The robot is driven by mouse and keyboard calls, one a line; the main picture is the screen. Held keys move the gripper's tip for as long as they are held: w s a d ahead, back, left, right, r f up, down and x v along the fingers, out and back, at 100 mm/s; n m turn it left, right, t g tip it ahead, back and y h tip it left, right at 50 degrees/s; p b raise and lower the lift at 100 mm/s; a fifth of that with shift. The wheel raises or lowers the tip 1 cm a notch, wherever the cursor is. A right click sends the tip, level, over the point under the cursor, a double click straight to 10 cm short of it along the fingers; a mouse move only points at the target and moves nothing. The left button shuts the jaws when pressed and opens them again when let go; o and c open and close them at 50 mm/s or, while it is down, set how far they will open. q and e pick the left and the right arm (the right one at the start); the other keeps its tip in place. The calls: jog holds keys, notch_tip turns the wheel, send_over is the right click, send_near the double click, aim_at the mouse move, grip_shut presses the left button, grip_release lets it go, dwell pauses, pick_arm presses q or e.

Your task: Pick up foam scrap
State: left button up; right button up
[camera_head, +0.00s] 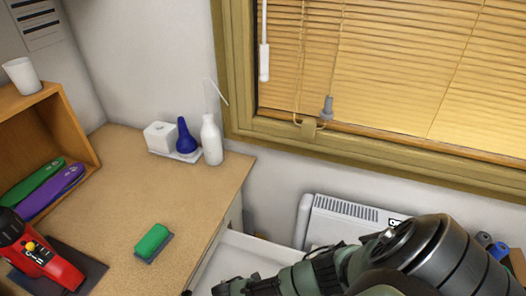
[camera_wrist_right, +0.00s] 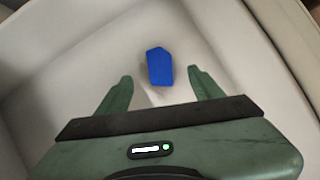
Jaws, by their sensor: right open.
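A small blue piece, which looks like the foam scrap (camera_wrist_right: 159,62), lies on the floor of a white open drawer or bin (camera_wrist_right: 85,55) in the right wrist view. My right gripper (camera_wrist_right: 160,78) is open, with one finger on each side below the blue piece. The piece lies at about the fingertips, centred between them; I cannot tell the height gap. No contact shows. In the head view, the blue piece is hidden and my right arm reaches in from the right over the white drawer (camera_head: 240,246). My left gripper is not in view.
On the wooden worktop (camera_head: 190,205) sit a green block (camera_head: 152,241) on a dark base, a red tool (camera_head: 45,262) and a white bottle (camera_head: 211,140). A wooden shelf box (camera_head: 70,130) holds green and purple insole-shaped pieces. A white heater (camera_head: 350,220) stands under the window. The drawer's walls surround the gripper.

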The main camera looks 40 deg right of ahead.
jog(key=shift+w+f, duration=0.15)
jog(key=shift+f, duration=0.5)
jog(key=shift+d+f, duration=0.2)
jog(key=shift+f, duration=0.05)
jog(key=shift+d+f+b, duration=0.25)
jog(key=shift+f+b, duration=0.05)
jog(key=shift+f, duration=0.1)
jog(key=shift+d+f, duration=0.35)
jog(key=shift+f, duration=0.3)
jog(key=b+x, duration=0.1)
jog(key=x, duration=0.3)
jog(key=shift+f, duration=0.25)
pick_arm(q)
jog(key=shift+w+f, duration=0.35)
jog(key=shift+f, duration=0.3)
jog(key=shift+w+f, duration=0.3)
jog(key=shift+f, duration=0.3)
pick_arm(e)
jog(key=c, duration=1.4)
